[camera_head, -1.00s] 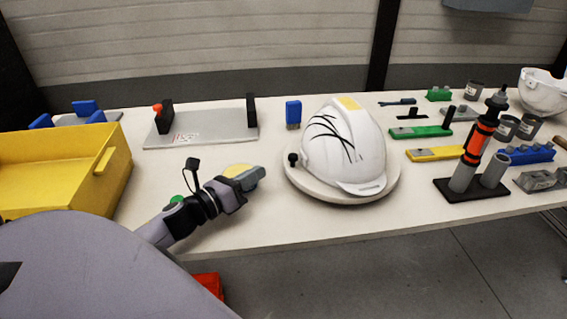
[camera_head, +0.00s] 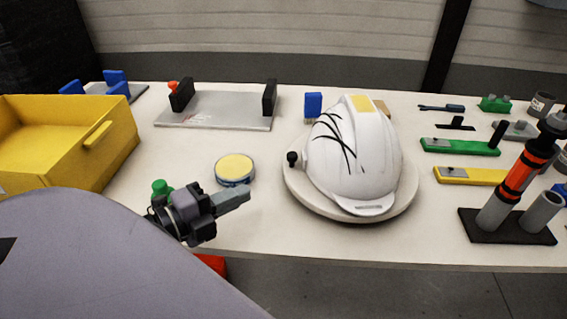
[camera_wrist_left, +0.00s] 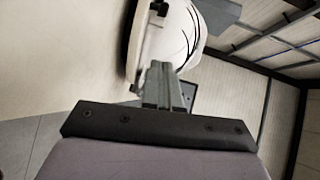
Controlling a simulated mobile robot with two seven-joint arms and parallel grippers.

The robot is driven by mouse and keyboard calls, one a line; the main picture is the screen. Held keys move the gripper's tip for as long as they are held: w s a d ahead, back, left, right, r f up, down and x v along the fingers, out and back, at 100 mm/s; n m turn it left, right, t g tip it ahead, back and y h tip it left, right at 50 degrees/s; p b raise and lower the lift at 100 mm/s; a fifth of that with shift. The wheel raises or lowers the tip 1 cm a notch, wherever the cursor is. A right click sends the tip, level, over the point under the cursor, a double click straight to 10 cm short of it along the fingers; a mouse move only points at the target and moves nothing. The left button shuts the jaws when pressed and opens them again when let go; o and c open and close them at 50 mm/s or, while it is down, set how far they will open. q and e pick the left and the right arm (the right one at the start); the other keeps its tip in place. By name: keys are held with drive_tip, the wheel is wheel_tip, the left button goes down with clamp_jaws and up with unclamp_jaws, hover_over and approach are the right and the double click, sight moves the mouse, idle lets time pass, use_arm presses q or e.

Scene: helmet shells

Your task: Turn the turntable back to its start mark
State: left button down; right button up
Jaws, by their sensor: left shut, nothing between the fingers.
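The round, pale turntable (camera_head: 300,196) stands on the table right of centre. A white helmet shell (camera_head: 368,165) with a yellow patch on top and black lines on its side sits on it. A black knob (camera_head: 292,158) stands at the turntable's left rim. My left gripper (camera_head: 248,192) is shut and empty, left of the turntable and apart from it, near the table's front edge. In the left wrist view its closed fingers (camera_wrist_left: 161,70) point towards the turntable rim (camera_wrist_left: 136,45) and the helmet (camera_wrist_left: 184,38). I cannot make out a start mark. My right gripper is not in view.
A yellow-lidded round tin (camera_head: 235,168) lies just behind my left gripper. A yellow bin (camera_head: 75,140) stands at the left, a grey plate fixture (camera_head: 215,110) behind. A black stand with an orange tool (camera_head: 515,185) and several coloured parts fill the right.

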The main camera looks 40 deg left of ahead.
use_arm(q)
drive_tip(key=shift+d, duration=0.1)
drive_tip(key=shift+x, duration=1.1)
drive_tip(key=x, duration=0.7)
drive_tip(key=shift+w+r, duration=0.1)
drive_tip(key=shift+w, duration=0.15)
drive_tip(key=w, duration=0.1)
drive_tip(key=w+a, duration=0.1)
drive_tip(key=shift+w+a+f, duration=0.2)
drive_tip(key=shift+w+f, duration=0.15)
drive_tip(key=shift+w+a, duration=0.3)
drive_tip(key=shift+w, duration=0.15)
